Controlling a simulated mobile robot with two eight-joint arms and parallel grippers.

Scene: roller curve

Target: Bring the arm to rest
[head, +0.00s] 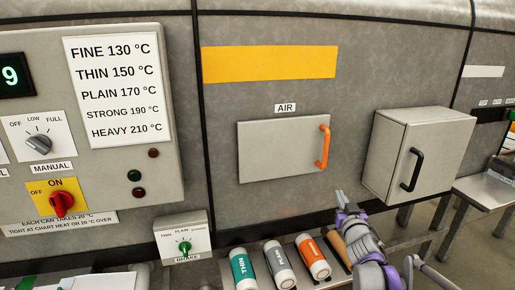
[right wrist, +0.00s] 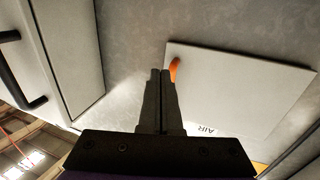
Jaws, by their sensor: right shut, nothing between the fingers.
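My right gripper (head: 340,197) is in the lower right of the head view, below the AIR door and in front of the machine. In the right wrist view its two dark fingers (right wrist: 160,75) are together with nothing between them. The AIR door (head: 275,152) is a grey panel with an orange handle (head: 323,147), and it looks shut. In the right wrist view the orange handle (right wrist: 175,70) shows just beside the fingertips; whether they touch cannot be told there, but the head view shows the gripper below it. My left gripper is in neither view.
A grey box with a black handle (head: 412,169) juts out to the right of the AIR door. Teal, grey and orange cylinders (head: 313,257) lie on a rack below. A control panel (head: 105,185) with knobs is at left, and a small BRAKE box (head: 183,236) sits beneath it.

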